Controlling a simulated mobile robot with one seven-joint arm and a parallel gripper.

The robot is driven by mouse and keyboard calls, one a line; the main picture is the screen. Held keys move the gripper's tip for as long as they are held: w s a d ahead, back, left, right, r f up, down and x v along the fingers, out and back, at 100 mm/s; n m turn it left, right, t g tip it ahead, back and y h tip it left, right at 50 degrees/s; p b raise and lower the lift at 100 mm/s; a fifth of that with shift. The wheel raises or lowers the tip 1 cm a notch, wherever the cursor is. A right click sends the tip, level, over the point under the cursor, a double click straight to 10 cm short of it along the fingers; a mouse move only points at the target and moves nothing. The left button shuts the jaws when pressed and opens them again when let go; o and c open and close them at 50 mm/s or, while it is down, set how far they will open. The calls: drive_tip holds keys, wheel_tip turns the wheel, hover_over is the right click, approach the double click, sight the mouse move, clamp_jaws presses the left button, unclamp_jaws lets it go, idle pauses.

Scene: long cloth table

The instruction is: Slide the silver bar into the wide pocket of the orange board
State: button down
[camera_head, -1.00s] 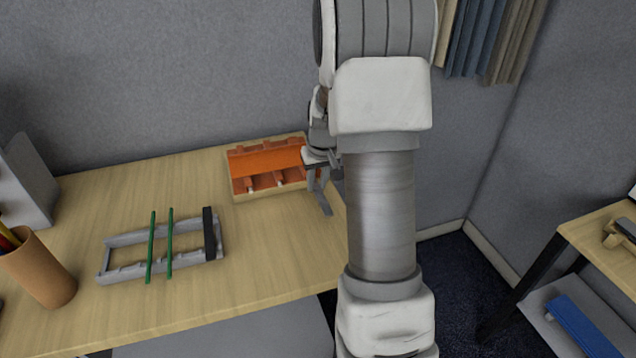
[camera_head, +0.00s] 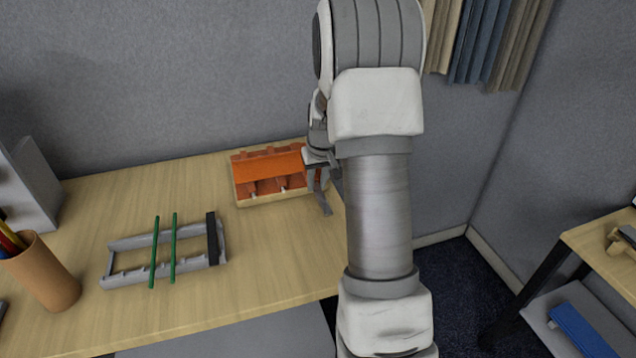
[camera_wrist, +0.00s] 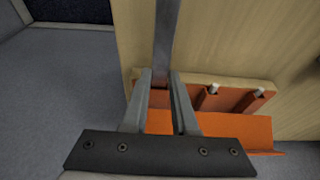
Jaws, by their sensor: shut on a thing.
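The orange board (camera_head: 268,162) lies on the far part of the wooden table, with a pale wood edge, orange dividers and small white pegs. In the wrist view its orange face (camera_wrist: 225,127) is right of and below the jaws. My gripper (camera_wrist: 161,80) is shut on the silver bar (camera_wrist: 166,35), a flat grey strip extending up the wrist picture. In the head view my gripper (camera_head: 318,172) is at the board's right end, with the bar (camera_head: 325,205) pointing down toward the table's right edge. The jaws partly cover the board's near end. I cannot tell whether bar and board touch.
A grey rack (camera_head: 135,276) with two green rods across it lies front left. A brown pen cup (camera_head: 45,275) stands at the left. The table between rack and board is clear. The wall is close behind; a second table (camera_head: 600,235) stands at the right.

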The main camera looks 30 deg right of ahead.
sight(320, 196)
drive_tip(key=shift+w+d, duration=0.2)
drive_tip(key=shift+w, duration=0.65)
drive_tip(key=c, duration=0.6)
unclamp_jaws()
drive_tip(key=shift+w, duration=0.1)
drive_tip(key=p+v, duration=0.1)
drive_tip(key=v, duration=1.6)
drive_tip(key=shift+r+p, duration=0.3)
drive_tip(key=shift+p, duration=0.1)
